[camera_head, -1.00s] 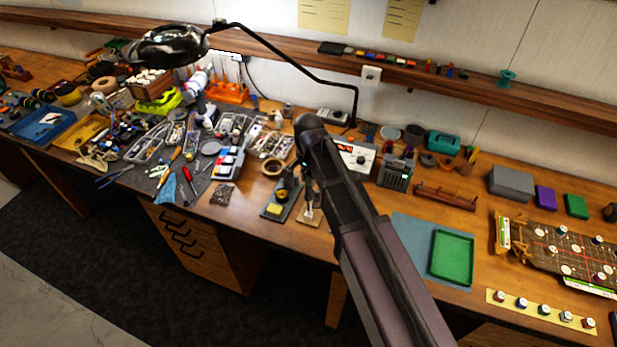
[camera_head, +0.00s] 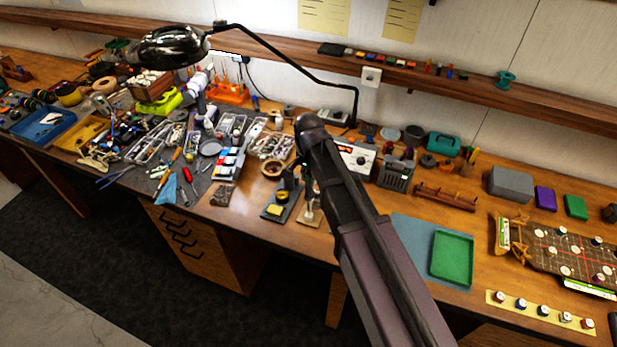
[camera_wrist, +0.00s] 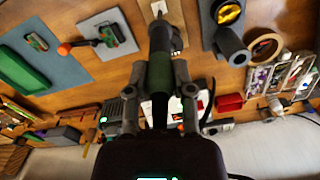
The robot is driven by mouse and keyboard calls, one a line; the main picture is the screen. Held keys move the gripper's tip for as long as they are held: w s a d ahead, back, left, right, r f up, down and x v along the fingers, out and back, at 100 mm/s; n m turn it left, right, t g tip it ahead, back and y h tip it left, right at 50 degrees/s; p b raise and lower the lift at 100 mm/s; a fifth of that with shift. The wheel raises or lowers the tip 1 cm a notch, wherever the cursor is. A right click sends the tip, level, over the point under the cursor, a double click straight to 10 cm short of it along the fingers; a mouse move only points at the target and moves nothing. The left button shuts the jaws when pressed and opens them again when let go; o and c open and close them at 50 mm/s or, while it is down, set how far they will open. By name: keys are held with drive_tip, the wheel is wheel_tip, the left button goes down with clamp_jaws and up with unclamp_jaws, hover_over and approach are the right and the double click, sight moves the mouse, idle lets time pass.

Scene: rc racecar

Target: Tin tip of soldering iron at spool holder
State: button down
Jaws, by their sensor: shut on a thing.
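My gripper (camera_wrist: 161,76) is shut on the soldering iron (camera_wrist: 160,50), which has a dark body and a green grip between the fingers. The iron points at a small wooden base (camera_wrist: 177,20), apparently the spool holder, with a pale upright part near the iron's front end. I cannot tell whether the tip touches anything. In the head view the wooden base (camera_head: 308,217) stands near the bench's front edge, below the end of my arm. My arm hides most of the gripper and iron there.
The iron stand with a yellow sponge (camera_head: 276,210) is just left of the wooden base. A tape roll (camera_head: 272,168) and a soldering station (camera_head: 356,157) are behind. A green tray (camera_head: 452,257) lies to the right. A magnifier lamp (camera_head: 170,46) overhangs the bench's left part.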

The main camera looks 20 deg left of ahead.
drive_tip(key=shift+r+p, duration=2.6)
drive_tip(key=shift+r, duration=0.2)
